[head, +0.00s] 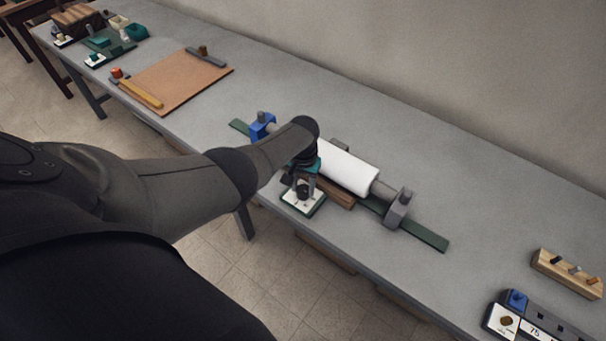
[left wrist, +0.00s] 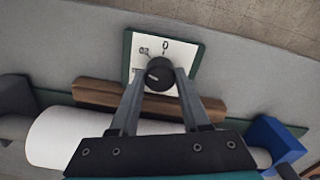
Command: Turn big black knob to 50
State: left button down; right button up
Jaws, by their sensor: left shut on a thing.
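The big black knob (left wrist: 160,74) sits on a white dial plate (left wrist: 143,44) with a dark green rim. In the left wrist view the plate shows a "0" and another partly hidden mark to its left. The pale pointer line on the knob does not clearly meet a number. In the head view the knob (head: 303,191) is on its plate (head: 312,205) at the table's front edge. My left gripper (left wrist: 161,90) comes down from above and is shut on the knob, one finger on each side. The fingers hide part of the plate. My right gripper is not seen.
A white roller (head: 345,168) in blue and grey supports lies just behind the dial, with a wooden strip (head: 340,194) before it. A block with a "75" label (head: 536,331) stands at the right. A brown board (head: 175,82) lies at the left. The table between is clear.

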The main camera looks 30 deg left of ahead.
aim_at(303, 189)
pick_arm(q)
jog(key=n+p, duration=0.1)
jog(key=n, duration=0.5)
dwell(0.6)
jog(key=shift+c, duration=1.9)
grip_release()
jog(key=shift+r+p, duration=0.5)
jog(key=shift+r, duration=0.1)
notch_tip(303, 189, up, 14)
jog(key=p, duration=0.8)
